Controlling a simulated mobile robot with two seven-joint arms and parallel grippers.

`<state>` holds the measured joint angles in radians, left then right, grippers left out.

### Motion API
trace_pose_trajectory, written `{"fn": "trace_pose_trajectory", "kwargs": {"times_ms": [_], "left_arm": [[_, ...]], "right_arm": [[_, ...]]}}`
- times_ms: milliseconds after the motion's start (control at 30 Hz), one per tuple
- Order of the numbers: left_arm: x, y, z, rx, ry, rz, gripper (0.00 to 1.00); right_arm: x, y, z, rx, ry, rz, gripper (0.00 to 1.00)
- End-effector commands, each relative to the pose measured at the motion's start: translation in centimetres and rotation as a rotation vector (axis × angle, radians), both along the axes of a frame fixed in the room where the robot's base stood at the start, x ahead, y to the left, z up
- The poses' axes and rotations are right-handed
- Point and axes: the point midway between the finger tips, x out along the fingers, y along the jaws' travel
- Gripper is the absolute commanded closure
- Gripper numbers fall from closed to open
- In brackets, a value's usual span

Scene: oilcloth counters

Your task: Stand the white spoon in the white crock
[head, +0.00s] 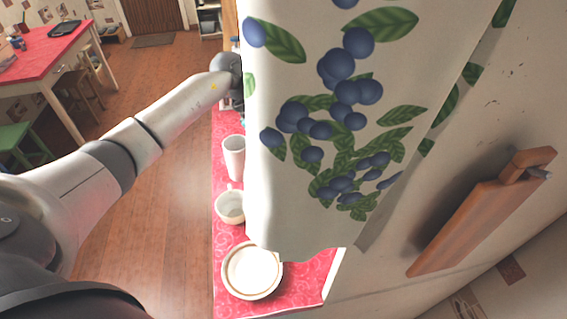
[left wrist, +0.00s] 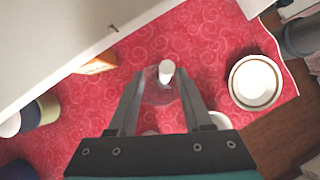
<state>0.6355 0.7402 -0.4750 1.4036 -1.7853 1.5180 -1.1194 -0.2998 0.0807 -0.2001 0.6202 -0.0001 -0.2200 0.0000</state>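My left arm reaches from the left to the counter in the head view; its gripper is mostly hidden behind the blueberry-patterned panel. In the left wrist view my left gripper (left wrist: 162,76) points down with its fingers apart. A small white end (left wrist: 166,69) shows between the fingertips, with a clear, glass-like round shape around it. I cannot tell whether it is the white spoon; no full spoon shape shows. A tall white vessel (head: 233,157), perhaps the crock, stands on the counter in the head view. My right gripper is in neither view.
The red patterned counter (head: 228,125) also holds a white cup (head: 230,207) and a rimmed plate (head: 252,270). The blueberry-patterned panel (head: 300,190) hides much of the counter. A wooden board (head: 480,215) hangs at right. An olive and dark jar (left wrist: 45,108) stands at left in the wrist view.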

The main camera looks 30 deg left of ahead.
Motion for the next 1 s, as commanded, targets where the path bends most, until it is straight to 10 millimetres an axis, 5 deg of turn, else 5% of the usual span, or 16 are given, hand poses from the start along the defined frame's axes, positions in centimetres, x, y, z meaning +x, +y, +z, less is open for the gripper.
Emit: {"fn": "trace_pose_trajectory", "kwargs": {"times_ms": [367,800,1000], "left_arm": [[0.0,0.0,0.7,0.000,0.001,0.000,0.50],[-0.9,4.7,8.5,0.002,-0.004,0.003,0.50],[-1.2,5.8,10.5,0.000,0.000,0.000,0.50]], "right_arm": [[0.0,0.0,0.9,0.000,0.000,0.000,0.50],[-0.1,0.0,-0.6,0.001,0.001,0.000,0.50],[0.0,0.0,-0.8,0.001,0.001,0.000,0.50]]}}
